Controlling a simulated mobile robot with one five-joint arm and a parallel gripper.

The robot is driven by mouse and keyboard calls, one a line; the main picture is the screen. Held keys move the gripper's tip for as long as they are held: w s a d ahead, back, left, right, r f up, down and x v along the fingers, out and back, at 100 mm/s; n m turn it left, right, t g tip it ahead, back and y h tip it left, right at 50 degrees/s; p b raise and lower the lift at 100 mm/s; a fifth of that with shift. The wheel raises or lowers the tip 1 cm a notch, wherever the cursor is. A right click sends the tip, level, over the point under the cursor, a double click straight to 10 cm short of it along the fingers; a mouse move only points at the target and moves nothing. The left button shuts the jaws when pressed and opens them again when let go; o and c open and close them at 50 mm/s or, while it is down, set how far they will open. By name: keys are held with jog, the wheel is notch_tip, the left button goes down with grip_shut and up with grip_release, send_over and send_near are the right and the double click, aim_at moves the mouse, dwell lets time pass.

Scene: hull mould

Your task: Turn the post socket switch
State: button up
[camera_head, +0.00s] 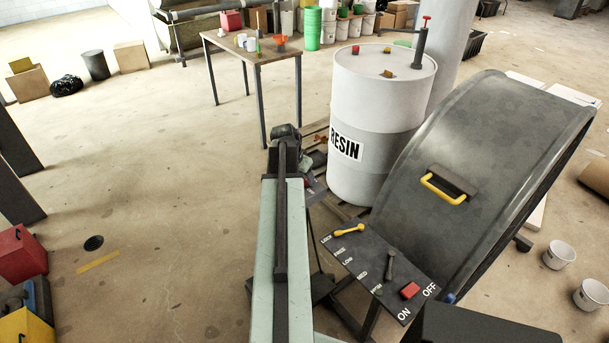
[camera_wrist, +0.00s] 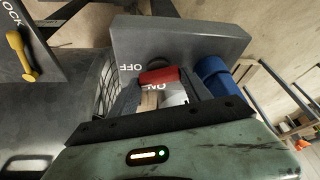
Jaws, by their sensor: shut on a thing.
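The socket switch is a red handle (camera_wrist: 158,75) on a grey box (camera_wrist: 195,38) in the wrist view. White OFF lettering is at the handle's left and ON lettering just below it, both upside down. The handle lies nearly level across the picture. My gripper (camera_wrist: 164,84) has its two fingers at the handle's left and right ends and is shut on it. The fingers and wrist cover part of the box's lower face. In the head view my own arm hides the gripper and most of the box.
A blue plug (camera_wrist: 220,78) sits right of the handle. A yellow lever (camera_wrist: 20,56) is on a dark panel at left. In the head view, a RESIN drum (camera_head: 375,120) and a curved grey mould (camera_head: 490,150) stand right of my arm. Open floor lies left.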

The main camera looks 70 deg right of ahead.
jog(key=n, duration=0.1)
jog(key=n+t, duration=0.1)
jog(key=n, duration=0.1)
jog(key=shift+s+a+n, duration=0.2)
jog(key=shift+a+n, duration=0.05)
jog(key=shift+n, duration=0.05)
jog(key=n+t, duration=0.1)
jog(key=n, duration=0.2)
jog(key=shift+s+d+n+t, duration=0.1)
jog(key=shift+n+t, duration=0.2)
jog(key=shift+t, duration=0.1)
jog(key=n+t+y, duration=0.1)
jog(key=n, duration=0.2)
jog(key=shift+s+d+n, duration=0.1)
jog(key=shift+d+n, duration=0.05)
jog(key=shift+n, duration=0.15)
jog(key=shift+n+t+y, duration=0.5)
jog(key=shift+n, duration=1.2)
jog(key=shift+s, duration=0.1)
jog(key=o, duration=1.4)
jog(key=shift+c, duration=0.2)
